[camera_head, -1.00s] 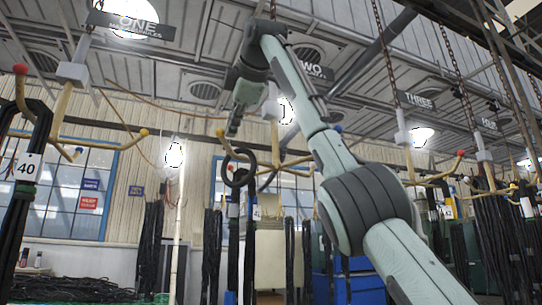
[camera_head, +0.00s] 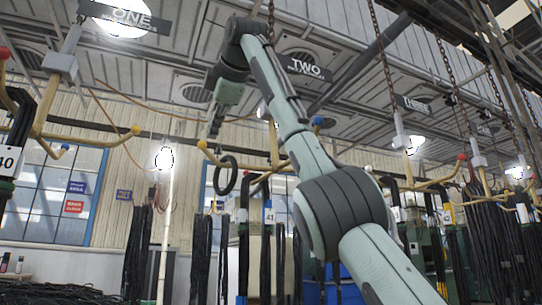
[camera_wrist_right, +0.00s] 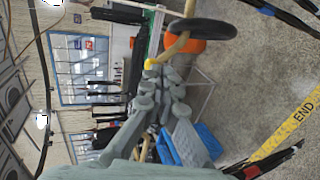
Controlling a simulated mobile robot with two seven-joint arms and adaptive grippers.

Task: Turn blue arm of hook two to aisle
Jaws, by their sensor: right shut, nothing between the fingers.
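Hook two hangs from a chain beneath the "TWO" sign (camera_head: 305,68). Its blue arm tip (camera_head: 318,121) shows just right of my right forearm, which hides much of the hook. A yellow-tipped arm (camera_head: 203,144) of the hook reaches left, with a black hose ring (camera_head: 226,175) hanging by it. My right gripper (camera_head: 212,132) is shut and empty, pointing down close to the yellow tip. In the right wrist view, the gripper (camera_wrist_right: 165,75) is beside the yellow ball (camera_wrist_right: 152,64); whether they touch cannot be told. My left gripper is out of view.
Hook one's yellow-tipped arm (camera_head: 135,129) is at the left, with a hose tagged 40 (camera_head: 9,160). A hose tagged 41 (camera_head: 269,215) hangs below hook two. Hook three (camera_head: 401,139) is at the right. Dark hoses hang low across the back.

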